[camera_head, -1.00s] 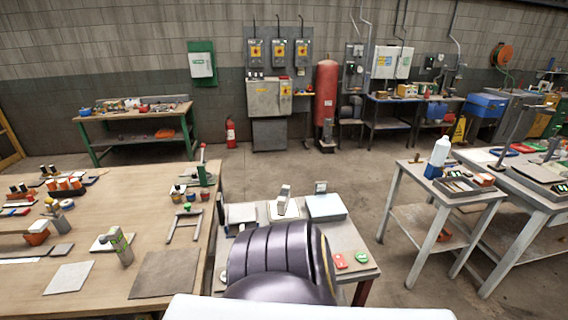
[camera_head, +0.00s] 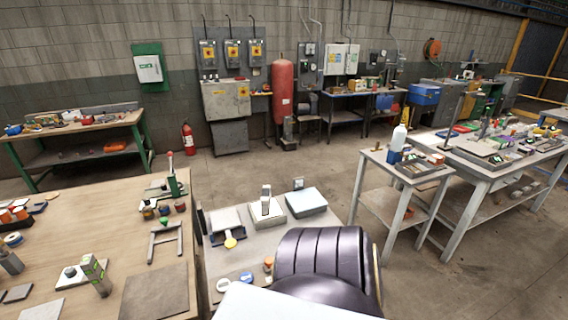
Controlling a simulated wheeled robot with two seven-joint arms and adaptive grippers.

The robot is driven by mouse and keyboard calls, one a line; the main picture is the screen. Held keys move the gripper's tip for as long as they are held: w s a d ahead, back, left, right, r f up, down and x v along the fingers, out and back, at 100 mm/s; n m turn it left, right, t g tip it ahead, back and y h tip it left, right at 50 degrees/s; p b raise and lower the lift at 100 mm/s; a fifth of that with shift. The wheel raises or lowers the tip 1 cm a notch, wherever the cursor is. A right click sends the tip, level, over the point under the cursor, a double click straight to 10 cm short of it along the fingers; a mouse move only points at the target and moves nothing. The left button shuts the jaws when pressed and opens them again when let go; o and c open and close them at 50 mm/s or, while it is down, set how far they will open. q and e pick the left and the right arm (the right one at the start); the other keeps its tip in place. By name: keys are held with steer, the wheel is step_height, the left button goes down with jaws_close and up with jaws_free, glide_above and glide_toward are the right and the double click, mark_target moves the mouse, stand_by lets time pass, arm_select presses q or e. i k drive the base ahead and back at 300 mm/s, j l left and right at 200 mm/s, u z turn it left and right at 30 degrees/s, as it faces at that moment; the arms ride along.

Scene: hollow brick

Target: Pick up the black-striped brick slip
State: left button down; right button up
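I cannot make out a black-striped brick slip in this view; the pieces on the benches are too small or far to tell. The wooden bench (camera_head: 85,213) at the left bears flat grey slabs, including a dark square slab (camera_head: 155,291) near its right edge. A grey upright piece with green marks (camera_head: 97,275) stands beside that slab. Neither my left nor my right gripper shows. A dark, ribbed, rounded part of my own body fills the bottom middle and hides part of the small table behind it.
A small grey table (camera_head: 258,243) holds box-like devices (camera_head: 305,203). A red extinguisher (camera_head: 188,138) stands by the wall. Open floor lies in the middle.

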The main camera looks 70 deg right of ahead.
mark_target(265, 200)
steer(key=i+j+z, duration=0.1)
steer(key=z, duration=0.3)
steer(key=i+j+z, duration=0.15)
steer(key=z, duration=0.25)
steer(key=i+j+z, duration=0.15)
steer(key=z, duration=0.25)
steer(key=i+j+z, duration=0.1)
steer(key=z, duration=0.3)
steer(key=j, duration=0.1)
